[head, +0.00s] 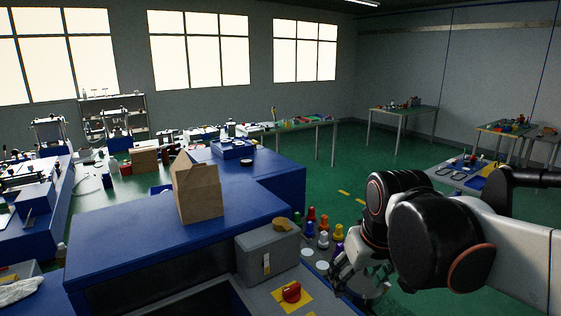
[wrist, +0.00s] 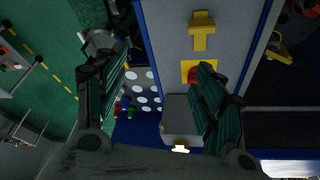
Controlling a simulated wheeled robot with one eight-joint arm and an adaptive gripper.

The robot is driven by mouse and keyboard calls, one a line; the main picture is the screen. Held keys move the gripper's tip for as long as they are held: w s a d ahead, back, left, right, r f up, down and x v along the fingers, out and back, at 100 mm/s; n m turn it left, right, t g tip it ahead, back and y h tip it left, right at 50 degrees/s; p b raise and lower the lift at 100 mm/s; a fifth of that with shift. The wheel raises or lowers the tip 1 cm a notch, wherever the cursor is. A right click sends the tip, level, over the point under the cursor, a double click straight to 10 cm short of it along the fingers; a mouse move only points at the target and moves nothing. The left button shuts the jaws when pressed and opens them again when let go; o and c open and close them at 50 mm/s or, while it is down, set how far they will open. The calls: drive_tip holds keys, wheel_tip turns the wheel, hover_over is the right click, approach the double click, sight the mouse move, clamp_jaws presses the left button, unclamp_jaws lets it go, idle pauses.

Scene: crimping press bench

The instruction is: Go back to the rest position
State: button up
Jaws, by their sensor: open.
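My gripper (head: 358,284) hangs at the lower right of the head view, beside the front end of the blue bench (head: 125,225). In the wrist view my gripper (wrist: 163,68) has its two dark green fingers spread wide, with nothing between them. Below the fingers are a grey box (wrist: 180,118), a red knob (wrist: 192,73) on a yellow plate, and a yellow T-shaped part (wrist: 202,31). The grey box (head: 268,255) and red knob (head: 291,292) also show in the head view. I see no contact with them.
Several coloured-top items (head: 323,224) stand close to my gripper, next to a panel with white round spots (wrist: 143,88). A brown paper bag (head: 198,192) stands upright on the blue bench. Other tables (head: 400,110) stand farther back. Green floor (head: 345,165) is open between them.

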drive_tip(key=s+d+f+m+t+b, duration=0.2)
drive_tip(key=s+d+f+t+b, duration=0.1)
drive_tip(key=s+f, duration=0.5)
drive_tip(key=s+d+b, duration=0.1)
drive_tip(key=s, duration=0.2)
drive_tip(key=shift+d+f, duration=0.1)
idle(0.5)
